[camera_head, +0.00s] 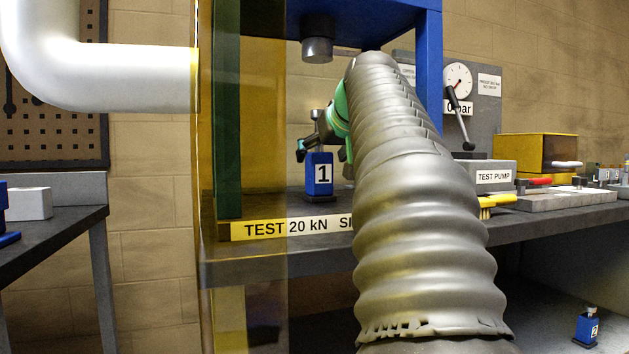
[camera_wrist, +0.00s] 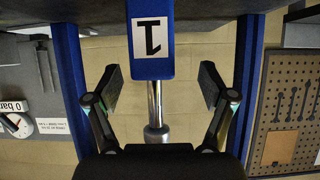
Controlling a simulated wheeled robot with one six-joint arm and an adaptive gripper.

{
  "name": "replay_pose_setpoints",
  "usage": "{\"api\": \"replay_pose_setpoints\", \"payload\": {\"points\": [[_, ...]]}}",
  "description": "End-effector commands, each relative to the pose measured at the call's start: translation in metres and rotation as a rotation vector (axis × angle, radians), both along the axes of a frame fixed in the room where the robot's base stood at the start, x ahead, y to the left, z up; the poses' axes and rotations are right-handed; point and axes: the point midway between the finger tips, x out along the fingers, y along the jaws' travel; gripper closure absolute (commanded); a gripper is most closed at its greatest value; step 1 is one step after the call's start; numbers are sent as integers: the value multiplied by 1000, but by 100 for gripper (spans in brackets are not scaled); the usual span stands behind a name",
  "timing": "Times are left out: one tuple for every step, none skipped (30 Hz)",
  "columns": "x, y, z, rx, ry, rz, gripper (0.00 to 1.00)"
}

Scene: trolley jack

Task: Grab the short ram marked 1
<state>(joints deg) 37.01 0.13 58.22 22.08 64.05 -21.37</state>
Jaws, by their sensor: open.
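The ram marked 1 (camera_head: 318,182) is a blue block with a white label. It stands upright on the press bed under the dark round press head (camera_head: 317,48). In the wrist view, which looks upside down, its blue body (camera_wrist: 152,66) is at the top centre, with a shiny rod running down the picture. My gripper (camera_head: 308,146) is just above the blue body, around rod height. In the wrist view my gripper (camera_wrist: 160,86) is open, its fingers on either side of the rod with clear gaps. In the head view my sleeved arm hides part of the press bed.
A yellowish see-through panel (camera_head: 245,130) stands at the left of the press, and a blue post (camera_head: 430,75) at its right. A test pump (camera_head: 490,177) and yellow-handled tool (camera_head: 500,199) are on the bench. Another small ram marked 2 (camera_head: 586,328) stands low at right.

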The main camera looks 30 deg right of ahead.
Motion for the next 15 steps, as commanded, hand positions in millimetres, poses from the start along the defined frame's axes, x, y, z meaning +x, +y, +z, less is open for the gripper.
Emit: {"api": "replay_pose_setpoints", "payload": {"points": [[1, -1, -1, 0, 0, -1, 18], [2, -1, -1, 0, 0, -1, 18], [3, -2, -2, 0, 0, -1, 18], [4, -3, -3, 0, 0, -1, 18], [6, -4, -5, 0, 0, -2, 18], [10, -6, -7, 0, 1, -2, 18], [13, -8, -9, 0, 2, -2, 18], [16, -10, -11, 0, 2, -2, 18], [20, -13, -14, 0, 2, -2, 18], [24, -15, -16, 0, 1, -2, 18], [27, -17, -18, 0, 1, -2, 18], [32, -18, -21, 0, 1, -2, 18], [35, -18, -22, 0, 1, -2, 18], [38, -19, -23, 0, 1, -2, 18], [41, -19, -25, 0, 1, -2, 18]]}}
